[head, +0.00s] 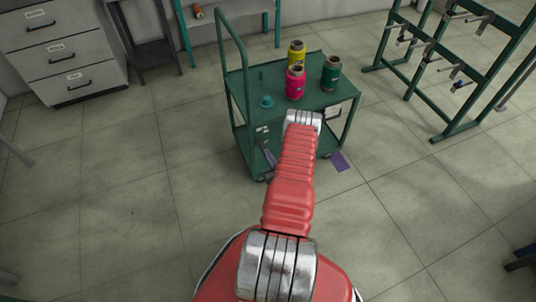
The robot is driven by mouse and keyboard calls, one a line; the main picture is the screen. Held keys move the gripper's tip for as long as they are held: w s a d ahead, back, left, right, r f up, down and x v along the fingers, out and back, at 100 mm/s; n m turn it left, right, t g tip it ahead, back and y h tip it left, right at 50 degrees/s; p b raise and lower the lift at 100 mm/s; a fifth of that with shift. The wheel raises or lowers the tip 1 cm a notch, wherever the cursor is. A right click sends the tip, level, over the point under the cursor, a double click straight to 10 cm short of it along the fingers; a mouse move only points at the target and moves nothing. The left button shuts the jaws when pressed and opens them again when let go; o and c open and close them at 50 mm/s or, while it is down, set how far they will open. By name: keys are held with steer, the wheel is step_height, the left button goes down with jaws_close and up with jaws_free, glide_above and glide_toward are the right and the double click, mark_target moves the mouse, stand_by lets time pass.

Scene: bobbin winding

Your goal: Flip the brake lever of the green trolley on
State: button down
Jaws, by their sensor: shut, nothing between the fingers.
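The green trolley (315,99) stands ahead of me, with a flat top, a push handle (230,32) at its left and a lower shelf. A slim grey-purple part (268,154) shows low on its near left side, close to a wheel. It may be the brake lever, but it is too small to tell, and so is its position. My red arm reaches forward to the trolley's near edge and covers part of its front. My gripper is hidden beyond the arm's far metal joint.
On the trolley top stand yellow (297,52), pink (295,82) and dark green (331,73) bobbins and a small teal piece (267,101). A purple sheet (340,161) lies on the floor. A green rack (455,65) stands right, grey drawers (65,50) left. The near floor is clear.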

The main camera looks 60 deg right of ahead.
steer(key=shift+w+a+f, duration=0.1)
steer(key=shift+a+f, duration=0.1)
steer(key=shift+f, duration=0.25)
steer(key=shift+r, duration=0.1)
steer(key=r+v, duration=0.1)
steer(key=v, duration=1)
steer(key=shift+s+d+r, duration=0.15)
steer(key=shift+s+r, duration=0.1)
steer(key=shift+r, duration=0.2)
stand_by(0.4)
